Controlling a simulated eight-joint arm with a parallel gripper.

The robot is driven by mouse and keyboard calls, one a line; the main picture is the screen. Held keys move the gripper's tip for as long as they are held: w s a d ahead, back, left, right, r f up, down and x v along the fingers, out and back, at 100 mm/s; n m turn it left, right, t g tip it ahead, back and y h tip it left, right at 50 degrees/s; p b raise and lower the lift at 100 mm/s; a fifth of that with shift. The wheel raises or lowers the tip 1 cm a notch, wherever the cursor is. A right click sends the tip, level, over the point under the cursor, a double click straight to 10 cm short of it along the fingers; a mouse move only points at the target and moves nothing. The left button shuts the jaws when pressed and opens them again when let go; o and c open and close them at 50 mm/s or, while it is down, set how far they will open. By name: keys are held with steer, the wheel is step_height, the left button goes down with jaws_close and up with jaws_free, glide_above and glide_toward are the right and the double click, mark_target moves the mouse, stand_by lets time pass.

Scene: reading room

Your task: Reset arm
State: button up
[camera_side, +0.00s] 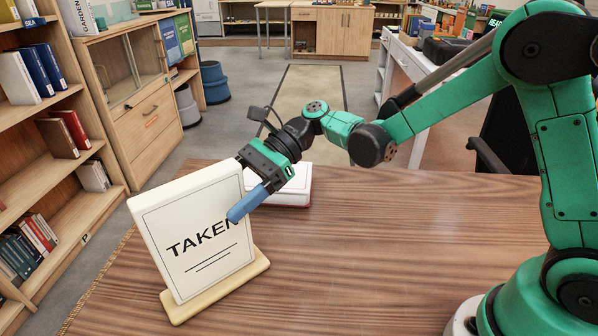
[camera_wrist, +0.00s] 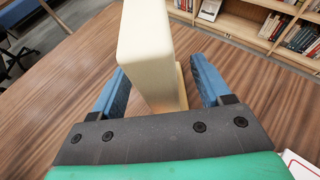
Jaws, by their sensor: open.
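My gripper (camera_wrist: 160,92) is open, with one blue finger on each side of the cream edge of an upright sign (camera_wrist: 145,40). The wrist view shows gaps between the fingers and the sign's sides. In the side view the sign (camera_side: 195,225) reads "TAKEN" and stands on a cream base (camera_side: 215,285) at the front left of the table. One blue finger of my gripper (camera_side: 243,205) shows in front of its right edge there; the other finger is hidden behind the sign.
A white book-like box with a red lower edge (camera_side: 290,190) lies on the wooden table (camera_side: 400,240) behind my gripper. Bookshelves (camera_side: 60,200) stand to the left, beyond the table. A dark chair (camera_side: 505,140) stands behind my arm.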

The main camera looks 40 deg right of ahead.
steer(key=v, duration=0.4)
steer(key=s+d+f+n+t+h, duration=0.1)
steer(key=s+d+n+t+h, duration=0.6)
steer(key=d+n+h, duration=0.6)
steer(key=s+n, duration=0.2)
steer(key=n, duration=0.3)
